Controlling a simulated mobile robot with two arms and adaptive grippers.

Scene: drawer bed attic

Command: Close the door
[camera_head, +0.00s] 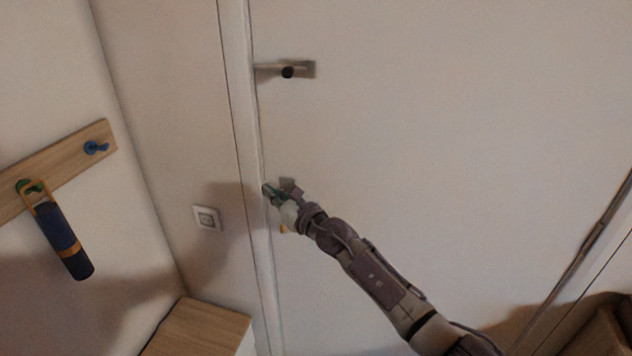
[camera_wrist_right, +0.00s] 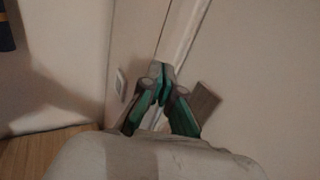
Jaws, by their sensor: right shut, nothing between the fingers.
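The white door (camera_head: 440,130) fills most of the head view, with its left edge against or very near the pale door frame (camera_head: 243,110). I cannot tell if it is fully closed. A metal lever handle (camera_head: 287,70) sits high on its left side. My right gripper (camera_head: 268,189) is shut and empty at the door's left edge, below the handle, beside a small square metal plate (camera_head: 287,183). In the right wrist view the green fingertips (camera_wrist_right: 162,76) meet in front of the edge strip; contact is unclear. My left gripper is out of view.
A white wall switch (camera_head: 207,217) is left of the frame. A wooden rack (camera_head: 70,163) holds a dark blue bottle (camera_head: 63,240) by a strap. A wooden cabinet top (camera_head: 200,328) stands low, left of the door. Wooden furniture (camera_head: 600,335) is at the lower right.

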